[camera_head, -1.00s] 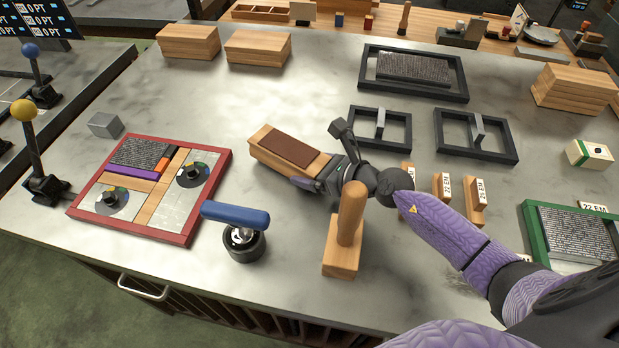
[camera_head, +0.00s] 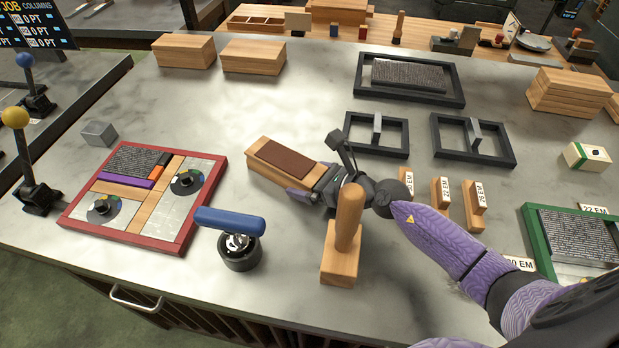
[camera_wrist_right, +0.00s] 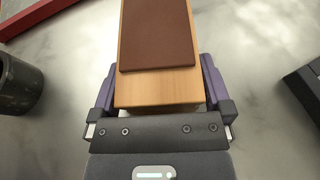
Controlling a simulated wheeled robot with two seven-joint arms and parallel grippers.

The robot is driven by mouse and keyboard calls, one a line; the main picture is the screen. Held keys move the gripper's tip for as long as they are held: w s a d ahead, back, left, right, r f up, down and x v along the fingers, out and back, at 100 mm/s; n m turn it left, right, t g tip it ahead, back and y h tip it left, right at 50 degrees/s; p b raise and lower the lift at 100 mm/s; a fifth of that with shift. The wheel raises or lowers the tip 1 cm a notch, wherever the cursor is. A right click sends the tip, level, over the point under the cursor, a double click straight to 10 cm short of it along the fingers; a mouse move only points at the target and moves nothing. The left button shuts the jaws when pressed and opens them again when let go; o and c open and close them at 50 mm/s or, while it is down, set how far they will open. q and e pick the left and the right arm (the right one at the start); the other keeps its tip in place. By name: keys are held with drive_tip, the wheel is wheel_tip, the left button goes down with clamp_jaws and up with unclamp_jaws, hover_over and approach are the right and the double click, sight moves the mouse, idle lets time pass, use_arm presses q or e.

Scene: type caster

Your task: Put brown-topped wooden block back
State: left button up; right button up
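The brown-topped wooden block (camera_head: 283,158) is a long pale wooden bar with a flat brown pad on top, in the middle of the bench in the head view. It also fills the top centre of the right wrist view (camera_wrist_right: 158,35). My right gripper (camera_head: 308,185) is around the near right end of the block. In the wrist view its purple fingers (camera_wrist_right: 160,88) press close along both sides of the block, so it looks shut on it. I cannot tell whether the block touches the bench or is just above it. My left gripper is not in view.
A red-framed forme (camera_head: 188,237) and a blue-handled tool (camera_head: 230,222) lie left of the block. A wooden-handled block (camera_head: 342,262) stands just in front of my right gripper. Dark frames (camera_head: 452,98), wood stacks (camera_head: 253,57) and labelled small blocks (camera_head: 440,194) lie behind and right.

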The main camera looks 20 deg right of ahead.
drive_tip(key=shift+s+a+f, duration=0.15)
drive_tip(key=shift+s+f, duration=0.2)
drive_tip(key=shift+f, duration=0.35)
drive_tip(key=shift+w+r+p, duration=0.1)
drive_tip(key=shift+r+p, duration=0.4)
drive_tip(key=shift+p, duration=0.1)
drive_tip(key=shift+s+d+r+g+p, duration=0.2)
drive_tip(key=shift+s+d+r, duration=0.15)
drive_tip(key=shift+s+d, duration=0.15)
drive_tip(key=shift+s+d+r+g+p, duration=0.1)
drive_tip(key=shift+s+d+r+p, duration=0.1)
drive_tip(key=shift+s+d+r, duration=0.25)
drive_tip(key=v, duration=0.8)
drive_tip(key=shift+s+a+f, duration=0.1)
drive_tip(key=shift+s+d+r, duration=0.2)
drive_tip(key=shift+s+r, duration=0.1)
